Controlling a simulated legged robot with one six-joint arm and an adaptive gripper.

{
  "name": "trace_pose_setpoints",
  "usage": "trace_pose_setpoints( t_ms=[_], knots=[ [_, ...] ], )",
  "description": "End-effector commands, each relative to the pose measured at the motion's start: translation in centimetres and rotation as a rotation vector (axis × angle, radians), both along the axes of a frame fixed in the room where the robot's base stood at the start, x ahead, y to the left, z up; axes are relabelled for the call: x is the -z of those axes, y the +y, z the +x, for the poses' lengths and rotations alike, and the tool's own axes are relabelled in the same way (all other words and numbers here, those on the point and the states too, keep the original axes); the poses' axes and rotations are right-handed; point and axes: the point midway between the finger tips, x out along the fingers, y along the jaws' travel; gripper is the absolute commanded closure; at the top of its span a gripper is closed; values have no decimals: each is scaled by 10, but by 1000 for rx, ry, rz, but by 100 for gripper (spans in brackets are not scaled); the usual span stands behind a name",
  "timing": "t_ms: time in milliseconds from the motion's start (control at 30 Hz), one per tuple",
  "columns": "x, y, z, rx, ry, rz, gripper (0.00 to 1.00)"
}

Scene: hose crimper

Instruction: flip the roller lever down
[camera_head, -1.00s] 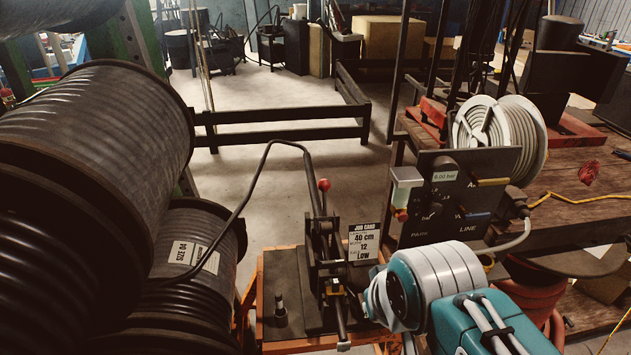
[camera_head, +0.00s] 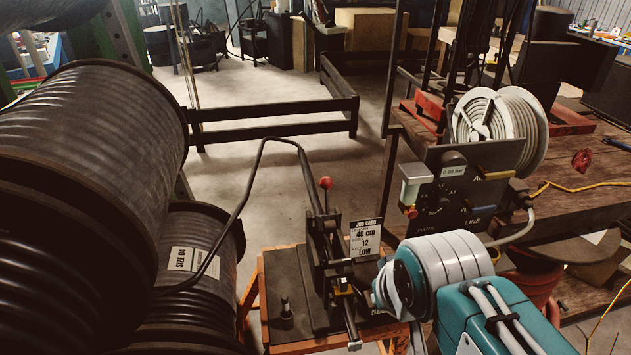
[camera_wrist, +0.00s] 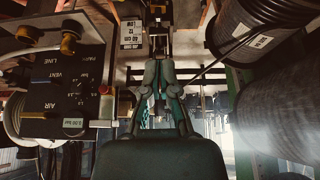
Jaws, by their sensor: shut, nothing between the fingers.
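A black bench machine with a roller mechanism (camera_head: 325,245) stands on an orange-framed stand in the head view. A thin lever with a red ball knob (camera_head: 325,183) stands upright on it; I cannot tell for certain that this is the roller lever. My gripper (camera_wrist: 160,65) is shut and empty in the wrist view, with its fingers pointing toward the machine (camera_wrist: 158,20). In the head view my white and teal wrist hides most of the gripper, just right of the machine. I cannot tell whether it touches the machine.
A job card (camera_head: 364,239) stands behind the machine. A black valve panel (camera_head: 455,200) and a hose reel (camera_head: 500,125) are at right by the wooden table (camera_head: 580,190). Large black hose drums (camera_head: 85,170) fill the left. A bent black bar (camera_head: 245,190) arches between drums and machine.

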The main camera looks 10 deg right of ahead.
Motion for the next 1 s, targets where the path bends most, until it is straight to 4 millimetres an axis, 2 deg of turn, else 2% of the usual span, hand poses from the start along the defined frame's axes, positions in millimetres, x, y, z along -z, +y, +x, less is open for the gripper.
trace_pose_setpoints(
  t_ms=[267,567,1000],
  knots=[
    [0,-3,8,-1,30,-41,100],
    [0,-13,25,-2,81,-123,100],
    [0,-34,77,-4,185,-356,100]
  ],
)
